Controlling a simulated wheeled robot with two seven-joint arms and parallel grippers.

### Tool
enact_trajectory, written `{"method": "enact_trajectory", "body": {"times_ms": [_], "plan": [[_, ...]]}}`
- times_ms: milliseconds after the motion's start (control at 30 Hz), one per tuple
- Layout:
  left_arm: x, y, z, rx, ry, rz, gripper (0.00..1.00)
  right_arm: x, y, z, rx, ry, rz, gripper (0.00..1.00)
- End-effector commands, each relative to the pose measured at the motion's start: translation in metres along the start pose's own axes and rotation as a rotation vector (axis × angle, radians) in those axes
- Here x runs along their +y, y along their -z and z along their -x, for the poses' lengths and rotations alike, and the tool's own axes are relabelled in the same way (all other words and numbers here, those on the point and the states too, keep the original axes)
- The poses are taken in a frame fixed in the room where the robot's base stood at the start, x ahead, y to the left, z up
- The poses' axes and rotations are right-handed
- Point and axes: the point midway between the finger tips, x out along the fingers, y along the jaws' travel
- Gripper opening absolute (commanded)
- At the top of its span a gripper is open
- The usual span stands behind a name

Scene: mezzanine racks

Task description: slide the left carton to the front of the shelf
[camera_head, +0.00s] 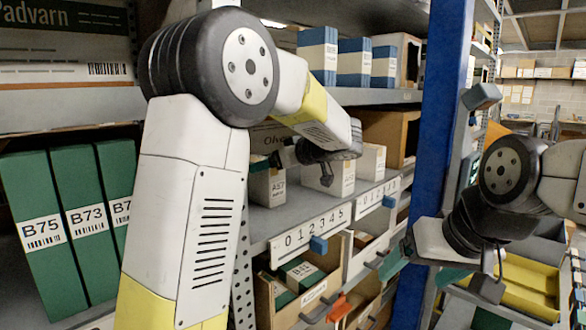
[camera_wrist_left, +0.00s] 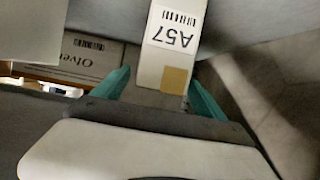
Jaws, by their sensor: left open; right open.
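In the head view my left wrist partly hides the carton's top. My right gripper (camera_head: 422,270) is open and empty at the right, in front of the blue upright, away from the carton.
A numbered strip (camera_head: 310,228) with a blue marker (camera_head: 318,245) runs along the shelf edge. An Olve-marked box (camera_wrist_left: 85,62) lies behind. A blue upright (camera_head: 437,130) bounds the bay at right; another shelf hangs above.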

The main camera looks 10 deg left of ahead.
Motion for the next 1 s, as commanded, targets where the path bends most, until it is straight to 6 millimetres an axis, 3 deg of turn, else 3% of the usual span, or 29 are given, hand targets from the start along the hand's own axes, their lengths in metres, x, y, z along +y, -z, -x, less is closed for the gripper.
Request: {"method": "enact_trajectory", "body": {"times_ms": [100,300,700,1000], "plan": [[0.0,0.008,-0.02,0.0,0.001,0.0,0.82,0.0,0.0,0.0,0.0,0.0,0.0,0.82],[0.0,0.014,-0.04,0.0,0.0,0.0,0.82,0.0,0.0,0.0,0.0,0.0,0.0,0.82],[0.0,0.014,-0.045,0.0,-0.001,0.0,0.82,0.0,0.0,0.0,0.0,0.0,0.0,0.82],[0.0,0.014,-0.045,0.0,-0.001,0.0,0.25,0.0,0.0,0.0,0.0,0.0,0.0,0.82]]}}
